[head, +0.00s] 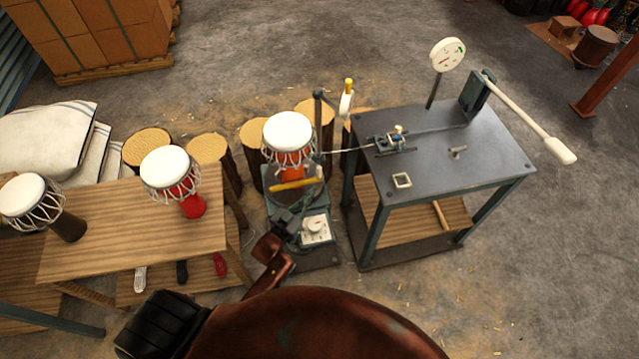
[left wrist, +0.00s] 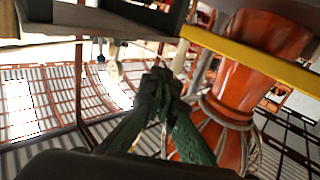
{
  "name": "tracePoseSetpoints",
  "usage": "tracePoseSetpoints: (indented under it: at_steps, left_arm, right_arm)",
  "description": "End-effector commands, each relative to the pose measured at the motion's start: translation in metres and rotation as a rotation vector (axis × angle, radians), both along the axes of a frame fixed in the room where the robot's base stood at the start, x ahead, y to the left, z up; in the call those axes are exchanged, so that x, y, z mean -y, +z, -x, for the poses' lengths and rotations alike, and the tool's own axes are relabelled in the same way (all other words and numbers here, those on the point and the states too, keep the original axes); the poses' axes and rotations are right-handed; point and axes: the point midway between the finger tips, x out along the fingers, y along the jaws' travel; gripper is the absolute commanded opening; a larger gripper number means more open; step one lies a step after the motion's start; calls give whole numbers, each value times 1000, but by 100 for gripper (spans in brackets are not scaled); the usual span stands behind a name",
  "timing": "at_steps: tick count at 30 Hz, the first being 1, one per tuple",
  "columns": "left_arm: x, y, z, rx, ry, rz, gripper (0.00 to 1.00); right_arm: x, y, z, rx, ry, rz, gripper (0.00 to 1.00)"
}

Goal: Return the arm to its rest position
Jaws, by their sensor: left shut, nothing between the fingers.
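My left gripper (head: 292,212) is in front of the drum stand in the middle of the head view, at the end of my reddish-brown arm. In the left wrist view its green-grey fingers (left wrist: 162,88) meet at the tips, shut and empty. An orange-red goblet drum with a white head (head: 288,133) is upright on the stand just behind the gripper. Its red body and ropes (left wrist: 240,95) show close to the right of the fingers in the left wrist view. A yellow bar (head: 297,185) crosses in front of this drum. My right gripper is not in view.
A grey metal bench (head: 455,165) with a long white-handled lever (head: 535,125) and a dial (head: 447,55) stands to the right. A wooden table (head: 110,235) with two drums is at left. Log stumps (head: 208,150) stand behind. Open floor lies at far right.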

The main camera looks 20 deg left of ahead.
Motion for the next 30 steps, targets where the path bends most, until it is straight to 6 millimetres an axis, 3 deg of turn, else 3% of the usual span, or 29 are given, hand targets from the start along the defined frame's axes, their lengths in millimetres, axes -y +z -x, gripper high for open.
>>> tracePoseSetpoints:
  at_steps: [7,18,23,26,30]
  left_arm:
    - [-5,0,31,-1,0,-1,0]
    - [-7,0,36,-8,3,-2,0]
    - [-15,-11,47,-119,38,-24,0]
    - [-26,-25,64,-258,76,-49,0]
    - [-42,-42,105,-485,126,-88,0]
  right_arm:
    - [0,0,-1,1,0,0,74]
    - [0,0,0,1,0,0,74]
    - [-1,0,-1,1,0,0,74]
    - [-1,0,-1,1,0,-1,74]
    - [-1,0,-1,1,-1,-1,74]
